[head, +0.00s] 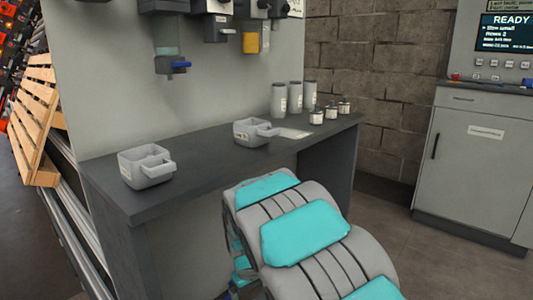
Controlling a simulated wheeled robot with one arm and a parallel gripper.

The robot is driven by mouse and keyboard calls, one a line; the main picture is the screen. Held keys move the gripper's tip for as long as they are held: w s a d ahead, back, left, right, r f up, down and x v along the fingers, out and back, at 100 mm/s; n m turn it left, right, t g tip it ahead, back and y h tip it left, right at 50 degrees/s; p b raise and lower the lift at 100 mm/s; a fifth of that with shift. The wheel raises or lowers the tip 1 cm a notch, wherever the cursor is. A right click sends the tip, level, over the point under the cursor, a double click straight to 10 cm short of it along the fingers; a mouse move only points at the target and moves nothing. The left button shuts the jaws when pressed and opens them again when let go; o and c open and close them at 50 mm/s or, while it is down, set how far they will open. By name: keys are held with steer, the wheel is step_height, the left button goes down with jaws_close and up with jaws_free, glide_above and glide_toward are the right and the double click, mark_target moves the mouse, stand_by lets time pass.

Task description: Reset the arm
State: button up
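My arm (305,236), grey with teal panels, fills the lower middle of the head view. It runs from the bottom right edge up towards the middle, in front of the dark grey counter (110,185). Its upper end shows below the counter's front edge in the picture. My gripper does not show. Whether it is open or shut, or holds anything, is hidden.
Two grey handled bins (142,172) (248,134) stand on the counter. Several grey canisters (295,97) and small jars (317,117) stand at its right end. Dispensers (170,62) hang above. A wooden pallet (35,120) leans left; a cabinet (462,185) stands right.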

steer(key=s+d+r+m, duration=0.2)
steer(key=s+d+r, duration=0.4)
steer(key=d, duration=0.2)
steer(key=s+d+r+m, duration=0.1)
steer(key=s+d+r, duration=0.1)
steer(key=s, duration=0.6)
steer(key=s+d+r+m+g+p, duration=0.1)
steer(key=s+d+r+m, duration=0.1)
steer(key=s+d, duration=0.3)
steer(key=s+d+r+m, duration=0.1)
steer(key=s+d+r, duration=0.1)
steer(key=s, duration=1.1)
steer(key=shift+s+d+r+m+g+y+p, duration=0.2)
steer(key=shift+d+r+m+g+y+p, duration=0.15)
steer(key=shift+d, duration=0.5)
